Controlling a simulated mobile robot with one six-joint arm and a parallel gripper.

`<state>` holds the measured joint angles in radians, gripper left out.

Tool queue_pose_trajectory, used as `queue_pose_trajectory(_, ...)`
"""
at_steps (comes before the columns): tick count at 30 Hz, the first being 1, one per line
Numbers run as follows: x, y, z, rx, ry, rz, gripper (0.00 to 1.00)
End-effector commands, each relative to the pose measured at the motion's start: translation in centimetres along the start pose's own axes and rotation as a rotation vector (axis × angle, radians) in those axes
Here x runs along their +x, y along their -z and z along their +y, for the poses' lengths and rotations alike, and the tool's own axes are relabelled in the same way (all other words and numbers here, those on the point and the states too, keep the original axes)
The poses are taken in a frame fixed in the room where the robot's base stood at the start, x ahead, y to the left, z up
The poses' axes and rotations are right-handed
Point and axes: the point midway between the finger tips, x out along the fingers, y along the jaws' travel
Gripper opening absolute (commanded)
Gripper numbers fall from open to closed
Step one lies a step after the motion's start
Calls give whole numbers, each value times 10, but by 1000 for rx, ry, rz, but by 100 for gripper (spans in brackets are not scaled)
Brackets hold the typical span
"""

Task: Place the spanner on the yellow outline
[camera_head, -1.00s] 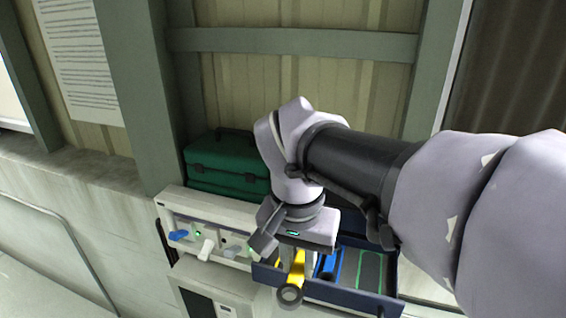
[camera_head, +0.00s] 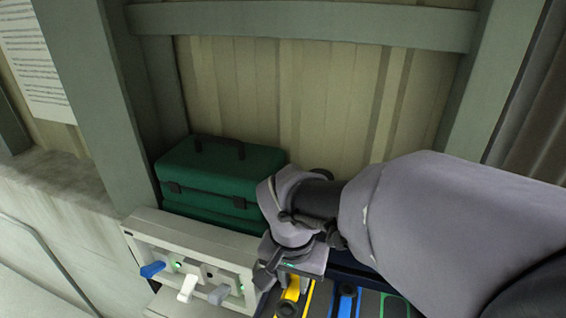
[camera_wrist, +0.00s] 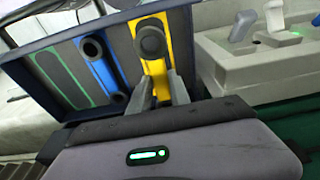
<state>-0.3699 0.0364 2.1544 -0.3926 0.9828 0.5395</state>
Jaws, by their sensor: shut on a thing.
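My gripper (camera_wrist: 160,88) is shut on the spanner, which has a dark ring end (camera_wrist: 150,40) and a yellow handle. The spanner also shows in the head view (camera_head: 290,291), below my gripper (camera_head: 285,284). The yellow outline (camera_head: 308,298) shows as a thin line just right of the spanner in the blue tray. The ring end looks larger than the blue spanner's ring, so it seems raised above the tray floor. My fingers and the spanner hide much of the outline, and contact with the tray is unclear.
A blue spanner (camera_wrist: 105,74) lies beside it in the tray (camera_wrist: 62,52). An empty green outline (camera_wrist: 58,78) lies further along. A pale panel with levers (camera_head: 200,254) stands close to the tray, and a green toolbox (camera_head: 215,180) sits behind.

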Motion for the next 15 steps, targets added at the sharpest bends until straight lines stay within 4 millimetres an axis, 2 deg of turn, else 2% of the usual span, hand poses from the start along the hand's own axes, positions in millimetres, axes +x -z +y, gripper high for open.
queue_pose_trajectory(7,45,-7,0,-1,-1,-1,0)
queue_pose_trajectory(15,50,-7,0,0,1,2,0)
